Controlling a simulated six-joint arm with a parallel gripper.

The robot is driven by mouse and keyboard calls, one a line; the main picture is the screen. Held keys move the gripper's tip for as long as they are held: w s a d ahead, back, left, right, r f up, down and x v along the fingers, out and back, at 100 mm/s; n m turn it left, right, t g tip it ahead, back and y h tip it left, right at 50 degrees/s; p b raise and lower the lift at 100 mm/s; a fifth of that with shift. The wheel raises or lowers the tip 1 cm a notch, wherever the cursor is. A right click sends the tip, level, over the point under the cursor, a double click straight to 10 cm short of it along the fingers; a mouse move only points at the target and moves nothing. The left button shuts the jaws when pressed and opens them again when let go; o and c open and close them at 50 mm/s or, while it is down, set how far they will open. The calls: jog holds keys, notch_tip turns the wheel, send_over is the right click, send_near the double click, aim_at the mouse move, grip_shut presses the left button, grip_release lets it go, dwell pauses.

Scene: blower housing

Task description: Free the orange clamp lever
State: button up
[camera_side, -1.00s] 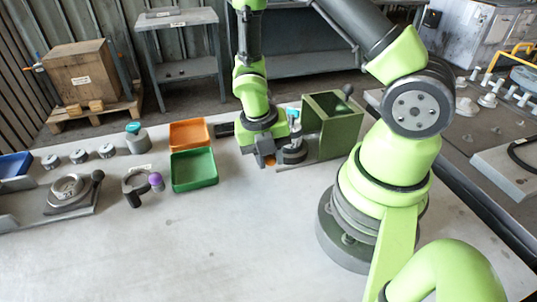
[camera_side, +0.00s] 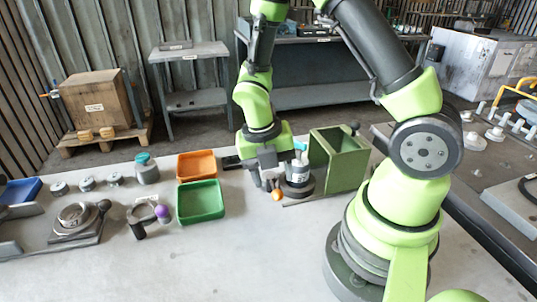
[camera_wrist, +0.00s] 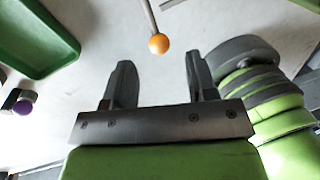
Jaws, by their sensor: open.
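The orange clamp lever shows as an orange ball knob (camera_wrist: 158,43) on a thin grey rod in the wrist view. The rod runs up out of that picture. In the side view the orange knob (camera_side: 277,195) sits low beside the round dark base of the grey cylindrical part (camera_side: 298,175). My gripper (camera_side: 268,185) hangs just above and left of the knob, fingers down. In the wrist view my gripper (camera_wrist: 160,75) is open, and the knob appears between the fingers, beyond their tips. Nothing is held. The lever's pivot is hidden.
A green open box (camera_side: 345,165) stands close to the right of the cylindrical part. An orange tray (camera_side: 197,165) and a green tray (camera_side: 200,202) lie to the left. A purple knob (camera_side: 162,212) marks another clamp further left. The front tabletop is clear.

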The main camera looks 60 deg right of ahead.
jog(key=shift+w+a+r, duration=0.15)
jog(key=shift+w+r, duration=0.05)
jog(key=shift+r, duration=1.05)
jog(key=shift+w+a+r, duration=0.1)
jog(key=shift+w+r, duration=0.1)
jog(key=shift+r, duration=1.05)
jog(key=shift+r, duration=0.1)
jog(key=s+a+r+m+t+y, duration=0.1)
jog(key=s+r+m+t, duration=0.3)
jog(key=r+m, duration=0.4)
jog(key=s+a+r+m+t+y, duration=0.2)
jog(key=r+m, duration=0.7)
jog(key=m, duration=1.2)
jog(key=s+a+t, duration=0.2)
jog(key=t, duration=0.1)
jog(key=shift+s+a, duration=0.25)
jog(key=shift+a, duration=0.05)
